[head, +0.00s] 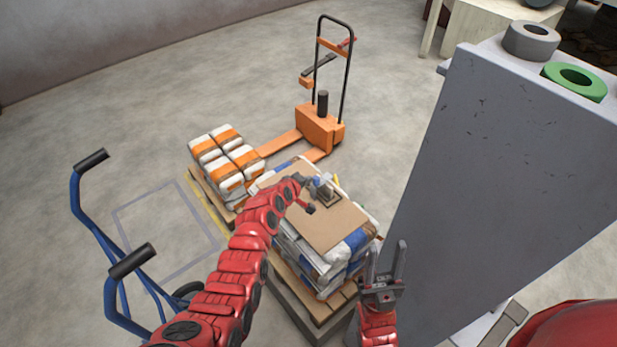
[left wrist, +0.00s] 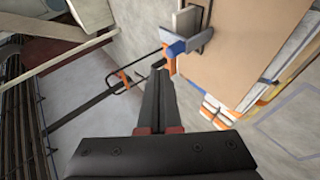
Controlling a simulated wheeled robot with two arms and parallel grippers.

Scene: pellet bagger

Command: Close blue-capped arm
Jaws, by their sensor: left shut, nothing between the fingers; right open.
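A small grey fixture (head: 327,192) stands on the brown top sheet of a stack of bags. A blue-capped part (head: 316,182) shows beside it, close to my left gripper (head: 307,182). In the left wrist view the blue-capped arm (left wrist: 184,46) lies against the upright grey plate (left wrist: 187,20), with an orange piece under its left end. My left gripper (left wrist: 158,72) is shut and empty, its tips just below and left of the blue part; I cannot tell whether they touch. My right gripper (head: 386,258) is open and empty in front of the stack.
The bag stack (head: 325,275) stands on a pallet. A tall grey cabinet (head: 500,150) fills the right side. An orange pallet truck (head: 320,130) and a smaller pallet of bags (head: 222,160) stand behind. A blue hand truck (head: 85,225) is at left.

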